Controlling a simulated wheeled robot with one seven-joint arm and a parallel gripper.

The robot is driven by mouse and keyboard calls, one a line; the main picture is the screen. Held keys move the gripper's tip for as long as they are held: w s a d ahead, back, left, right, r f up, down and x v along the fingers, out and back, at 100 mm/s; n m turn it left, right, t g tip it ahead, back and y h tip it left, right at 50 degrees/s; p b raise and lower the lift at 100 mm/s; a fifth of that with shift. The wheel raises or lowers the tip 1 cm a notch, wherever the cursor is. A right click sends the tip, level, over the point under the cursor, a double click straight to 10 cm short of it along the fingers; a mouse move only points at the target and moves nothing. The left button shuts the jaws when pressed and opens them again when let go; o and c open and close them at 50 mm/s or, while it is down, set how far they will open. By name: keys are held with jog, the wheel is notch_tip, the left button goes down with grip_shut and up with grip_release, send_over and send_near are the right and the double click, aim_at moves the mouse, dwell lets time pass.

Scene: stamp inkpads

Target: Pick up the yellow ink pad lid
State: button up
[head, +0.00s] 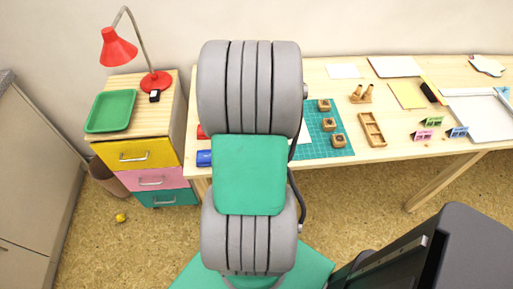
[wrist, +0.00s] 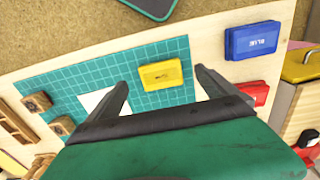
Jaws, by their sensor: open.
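The yellow ink pad (wrist: 160,75) with its lid on top lies on the green cutting mat (wrist: 88,71), near the mat's edge, in the wrist view. My gripper (wrist: 161,77) is open, with one finger on each side of the pad in the picture. I see a gap between the pad and each finger. I cannot tell how high the fingers are above it. In the head view my arm hides the yellow pad and the gripper.
A blue ink pad (wrist: 251,40) and a red ink pad (wrist: 252,93) lie to the right in the wrist view. Wooden stamps (head: 329,125) stand on the mat. A drawer cabinet (head: 150,130) with a green tray (head: 110,112) and red lamp (head: 118,50) stands left of the table.

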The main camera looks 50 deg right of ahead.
notch_tip(320, 180, down, 5)
jog(key=shift+r, duration=0.15)
jog(key=c, duration=1.4)
